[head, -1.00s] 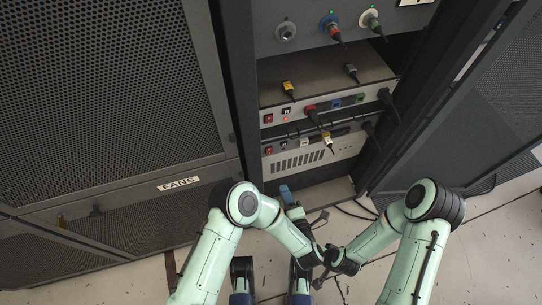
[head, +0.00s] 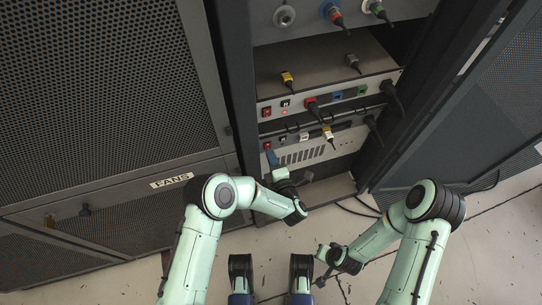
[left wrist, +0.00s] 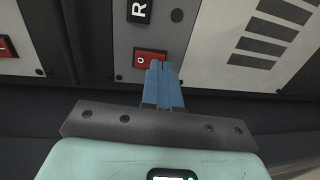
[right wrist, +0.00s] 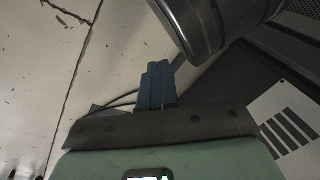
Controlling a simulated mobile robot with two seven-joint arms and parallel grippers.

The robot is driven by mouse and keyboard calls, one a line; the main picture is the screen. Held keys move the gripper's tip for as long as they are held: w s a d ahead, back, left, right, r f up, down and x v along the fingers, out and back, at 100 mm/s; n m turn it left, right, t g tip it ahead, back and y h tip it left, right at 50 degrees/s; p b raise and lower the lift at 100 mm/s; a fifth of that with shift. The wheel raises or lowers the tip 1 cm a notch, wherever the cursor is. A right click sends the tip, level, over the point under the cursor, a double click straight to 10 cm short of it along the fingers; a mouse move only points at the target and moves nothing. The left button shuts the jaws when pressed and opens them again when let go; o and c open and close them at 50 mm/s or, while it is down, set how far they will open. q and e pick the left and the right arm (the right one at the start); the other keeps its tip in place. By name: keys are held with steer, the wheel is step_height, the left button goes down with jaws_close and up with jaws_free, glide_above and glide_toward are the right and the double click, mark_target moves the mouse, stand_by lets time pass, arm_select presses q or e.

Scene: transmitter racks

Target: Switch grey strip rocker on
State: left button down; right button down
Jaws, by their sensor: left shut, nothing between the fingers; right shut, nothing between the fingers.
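The grey strip (head: 320,135) crosses the lower unit. Its red rocker (head: 267,146) sits at the strip's left end. In the left wrist view, turned sideways, the rocker (left wrist: 146,56) shows a white O mark, with a black "R" label (left wrist: 140,10) beside it. My left gripper (head: 271,157) is shut and empty, just below the rocker. Its blue tips (left wrist: 158,66) overlap the rocker's lower right corner in the left wrist view; whether they touch it I cannot tell. My right gripper (right wrist: 156,70) is shut and empty, low over the floor.
Above is another unit with its own red rocker (head: 267,111) and plugged cables. An open rack door (head: 460,120) stands right; the FANS cabinet (head: 100,100) stands left.

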arm_select(q)
steer(key=shift+w+a, duration=0.15)
steer(key=shift+w, duration=0.3)
arm_select(e)
steer(key=shift+s+f, duration=0.3)
steer(key=shift+s, duration=0.05)
arm_select(q)
steer(key=shift+w+a+f, duration=0.1)
steer(key=shift+w, duration=0.05)
arm_select(e)
steer(key=shift+s+f, duration=0.1)
steer(key=shift+s, duration=0.05)
